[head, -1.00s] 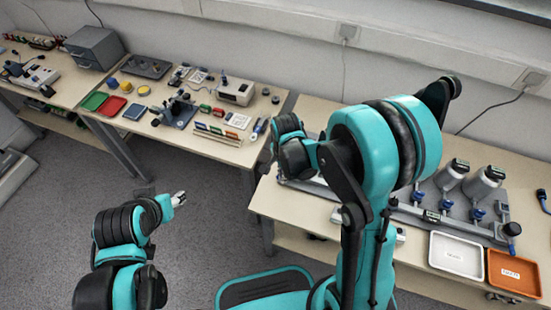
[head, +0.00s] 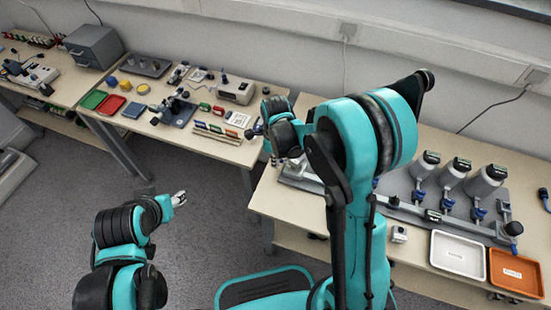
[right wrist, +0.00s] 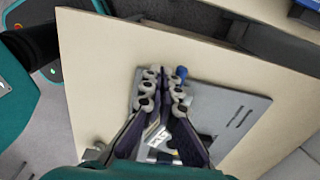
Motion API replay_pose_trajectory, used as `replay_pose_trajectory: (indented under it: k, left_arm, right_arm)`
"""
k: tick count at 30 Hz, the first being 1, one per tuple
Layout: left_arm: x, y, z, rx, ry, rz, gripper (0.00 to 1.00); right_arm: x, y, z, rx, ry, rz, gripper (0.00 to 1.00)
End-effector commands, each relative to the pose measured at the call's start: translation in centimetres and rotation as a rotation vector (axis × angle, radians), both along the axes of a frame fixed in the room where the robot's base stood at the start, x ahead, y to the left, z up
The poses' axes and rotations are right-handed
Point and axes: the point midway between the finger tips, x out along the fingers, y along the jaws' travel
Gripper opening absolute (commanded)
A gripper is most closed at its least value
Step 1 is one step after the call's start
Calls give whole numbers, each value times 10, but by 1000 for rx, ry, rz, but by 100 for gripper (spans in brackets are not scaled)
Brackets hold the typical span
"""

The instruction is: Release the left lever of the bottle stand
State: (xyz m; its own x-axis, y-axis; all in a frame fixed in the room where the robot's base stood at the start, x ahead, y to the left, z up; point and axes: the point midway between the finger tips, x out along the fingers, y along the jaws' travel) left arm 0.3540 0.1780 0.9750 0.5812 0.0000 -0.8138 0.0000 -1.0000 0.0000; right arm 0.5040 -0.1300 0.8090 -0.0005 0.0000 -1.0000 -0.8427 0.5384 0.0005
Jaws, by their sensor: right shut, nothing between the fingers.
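The bottle stand (head: 465,224) is a long grey base with a rail on the right table. Upright grey bottles with dark caps (head: 455,172) stand along it, with blue levers (head: 448,203) in front. My arm hides part of the stand's left portion. My right gripper (head: 257,130) is over the table's left end, left of the bottles, and small in the head view. In the right wrist view, its fingers (right wrist: 165,80) are together and empty above a grey plate (right wrist: 235,115) with a blue knob (right wrist: 181,73). My left gripper (head: 178,198) hangs over the floor, away from the tables; its opening is unclear.
A white tray (head: 459,275) and an orange tray (head: 515,286) lie at the right table's front edge. A small white device (head: 399,234) is left of them. The left table (head: 205,150) holds tools and small parts. A gap separates the tables.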

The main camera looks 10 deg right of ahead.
Motion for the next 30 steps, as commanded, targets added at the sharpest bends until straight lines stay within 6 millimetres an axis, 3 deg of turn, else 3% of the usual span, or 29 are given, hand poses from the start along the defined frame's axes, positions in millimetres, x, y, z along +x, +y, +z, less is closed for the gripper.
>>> replay_pose_trajectory:
  k: [20, 30]
  left_arm:
    - [0, 0, 49, 0, 0, 0, 47]
    - [0, 0, 49, 0, 0, 0, 47]
  right_arm:
    - [0, 0, 67, 0, 0, 4, 0]
    - [-1, 0, 70, 0, 0, 6, 0]
